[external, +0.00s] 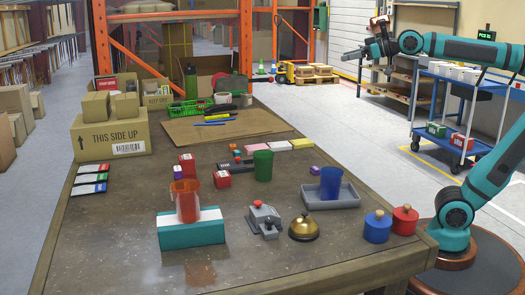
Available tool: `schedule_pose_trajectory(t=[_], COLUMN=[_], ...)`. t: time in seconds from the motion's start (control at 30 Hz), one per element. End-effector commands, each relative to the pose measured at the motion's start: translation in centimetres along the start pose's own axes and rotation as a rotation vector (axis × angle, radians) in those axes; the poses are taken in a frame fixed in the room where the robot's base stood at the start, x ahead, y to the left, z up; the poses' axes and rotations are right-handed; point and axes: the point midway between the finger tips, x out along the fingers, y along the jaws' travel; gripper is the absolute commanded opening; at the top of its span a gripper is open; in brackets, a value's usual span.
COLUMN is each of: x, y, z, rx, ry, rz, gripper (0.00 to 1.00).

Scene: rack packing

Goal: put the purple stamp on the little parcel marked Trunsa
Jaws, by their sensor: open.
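Small purple blocks lie on the table, one (177,172) left of the red boxes and one (314,170) near the grey tray; I cannot tell which is the stamp. Small red boxes with pale labels, the likely little parcels, sit mid-table: one at the back (187,163), one in front (193,180) partly behind the orange cup, one to the right (222,179). Their print is too small to read, so Trunsa cannot be picked out. My gripper (347,54) is open and empty, raised high beyond the table's right side, far from all of these.
An orange see-through cup (187,205) stands on a teal and white block (190,232). A green cup (263,166), a blue cup in a grey tray (348,202), a grey device (264,220), a brass bell (303,229) and blue and red knobbed pots (377,228) crowd the table. Cartons (108,136) stand back left.

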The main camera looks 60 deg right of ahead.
Motion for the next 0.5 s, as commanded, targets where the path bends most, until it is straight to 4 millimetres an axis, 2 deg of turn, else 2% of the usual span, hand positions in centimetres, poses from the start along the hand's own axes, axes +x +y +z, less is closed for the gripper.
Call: schedule_pose_trajectory(t=[0.03, 0.2, 0.33, 0.5], x=[-1.7, -6.1, -8.8, -10.9], y=[0.7, 2.3, 3.1, 3.7], z=[0.9, 3.9, 6.2, 8.3], rx=[0.007, 0.029, 0.040, 0.049], ry=[0.029, 0.119, 0.180, 0.232], rz=[0.018, 0.068, 0.102, 0.130], gripper=[0.63, 0.63, 0.63, 0.63])
